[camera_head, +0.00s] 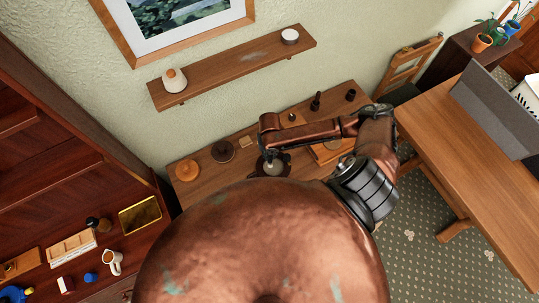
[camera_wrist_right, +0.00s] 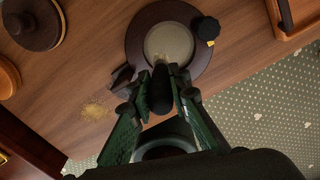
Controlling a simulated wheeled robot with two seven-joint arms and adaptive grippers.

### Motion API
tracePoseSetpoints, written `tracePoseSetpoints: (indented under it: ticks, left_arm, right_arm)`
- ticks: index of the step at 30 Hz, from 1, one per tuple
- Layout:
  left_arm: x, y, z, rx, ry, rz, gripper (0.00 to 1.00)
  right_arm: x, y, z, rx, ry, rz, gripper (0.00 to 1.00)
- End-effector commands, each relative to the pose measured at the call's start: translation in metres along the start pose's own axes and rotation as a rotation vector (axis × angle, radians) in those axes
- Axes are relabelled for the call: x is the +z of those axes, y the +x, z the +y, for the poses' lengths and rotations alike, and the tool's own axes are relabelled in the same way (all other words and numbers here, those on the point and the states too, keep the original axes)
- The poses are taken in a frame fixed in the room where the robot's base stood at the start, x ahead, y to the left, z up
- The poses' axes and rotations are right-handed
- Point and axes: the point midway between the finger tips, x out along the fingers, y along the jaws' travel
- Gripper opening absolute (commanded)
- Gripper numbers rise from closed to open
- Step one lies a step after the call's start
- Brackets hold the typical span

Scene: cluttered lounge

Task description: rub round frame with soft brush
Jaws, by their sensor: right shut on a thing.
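The round frame is a dark brown ring around a pale disc; it lies on the wooden table in the wrist view (camera_wrist_right: 135,45) and partly shows in the head view (camera_head: 285,162). My right gripper (camera_head: 268,150) is over the frame's near side. In the wrist view its fingers (camera_wrist_right: 158,92) are shut on a dark handle, which I take for the soft brush (camera_wrist_right: 161,95). A pale tip beyond the handle overlaps the disc's lower edge; I cannot tell whether it touches. My left gripper is not in view.
A black knobbed piece (camera_wrist_right: 205,29) sits at the frame's rim. A sandy patch (camera_wrist_right: 96,112) lies on the table. A dark round lid (camera_head: 222,151), an orange round piece (camera_head: 187,170) and a wooden tray (camera_head: 327,152) stand nearby. A wall shelf (camera_head: 235,68) is above.

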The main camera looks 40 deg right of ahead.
Motion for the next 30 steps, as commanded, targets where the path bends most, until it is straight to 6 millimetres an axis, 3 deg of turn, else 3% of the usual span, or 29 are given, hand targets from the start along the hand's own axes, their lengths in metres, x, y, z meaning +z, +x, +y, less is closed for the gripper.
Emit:
tracePoseSetpoints:
  ticks: [12,30]
  left_arm:
    - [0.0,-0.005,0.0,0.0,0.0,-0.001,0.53]
    - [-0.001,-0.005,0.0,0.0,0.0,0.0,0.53]
  right_arm:
    - [0.0,-0.034,0.0,-0.001,-0.001,0.0,0.0]
    - [0.0,-0.036,0.001,0.0,0.001,0.0,0.0]
